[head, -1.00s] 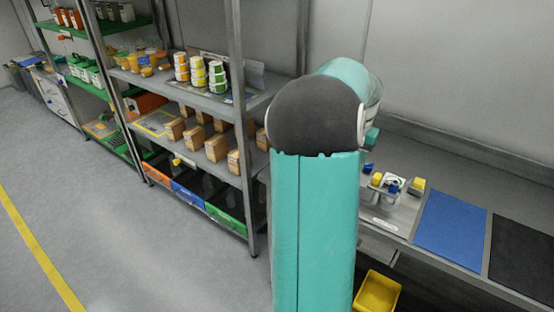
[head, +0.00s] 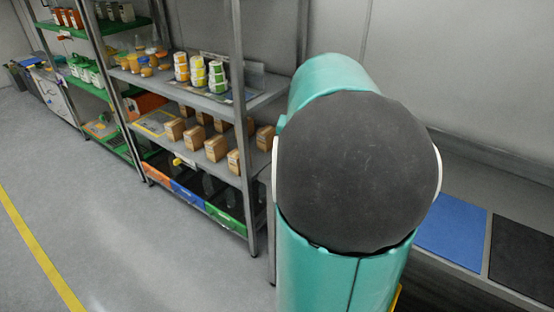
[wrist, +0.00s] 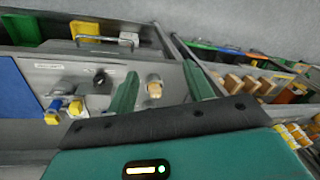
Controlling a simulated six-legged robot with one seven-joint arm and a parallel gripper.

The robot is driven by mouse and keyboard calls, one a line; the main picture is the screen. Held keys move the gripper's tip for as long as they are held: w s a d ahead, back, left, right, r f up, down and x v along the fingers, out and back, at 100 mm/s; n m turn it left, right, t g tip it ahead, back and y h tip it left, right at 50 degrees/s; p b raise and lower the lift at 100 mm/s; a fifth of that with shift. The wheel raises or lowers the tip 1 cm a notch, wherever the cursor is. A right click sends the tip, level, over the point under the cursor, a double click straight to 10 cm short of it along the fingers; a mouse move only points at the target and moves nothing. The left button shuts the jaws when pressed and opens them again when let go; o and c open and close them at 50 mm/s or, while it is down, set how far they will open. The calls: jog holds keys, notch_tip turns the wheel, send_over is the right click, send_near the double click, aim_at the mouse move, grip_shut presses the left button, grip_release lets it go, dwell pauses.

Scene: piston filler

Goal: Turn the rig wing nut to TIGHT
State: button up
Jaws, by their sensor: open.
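My gripper (wrist: 160,68) is open in the wrist view, its two green fingers spread apart with nothing gripped. It is over the rig's grey panel (wrist: 140,66). A small tan and white fitting (wrist: 154,88) shows in the gap between the fingers, apart from both. A black knob (wrist: 102,77) stands left of the fingers. Further left are small blue and yellow parts (wrist: 55,105). I cannot tell for sure which piece is the wing nut, and no TIGHT mark is readable. In the head view my arm hides the rig.
A blue mat (head: 451,232) and a black mat (head: 522,252) lie on the bench at the right. A shelf rack (head: 240,105) with tubs and boxes stands left of my arm.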

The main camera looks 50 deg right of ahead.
jog(key=shift+n+t, duration=0.3)
jog(key=shift+n, duration=0.5)
jog(key=shift+w+a+r, duration=0.2)
jog(key=shift+a, duration=0.65)
jog(key=shift+w+a+r, duration=0.15)
jog(key=shift+a+r, duration=0.05)
jog(key=shift+a, duration=0.65)
jog(key=shift+w+a+r, duration=0.2)
jog(key=shift+a, duration=0.65)
jog(key=s+a+n+t, duration=0.1)
jog(key=s+a+n, duration=0.2)
jog(key=a, duration=1.1)
jog(key=s+a+r+n+t, duration=0.1)
jog(key=s+a+n, duration=0.3)
jog(key=a, duration=0.9)
jog(key=n+t, duration=0.1)
jog(key=n, duration=0.1)
jog(key=shift+a+n, duration=0.35)
jog(key=shift+n, duration=0.05)
jog(key=shift+r, duration=0.1)
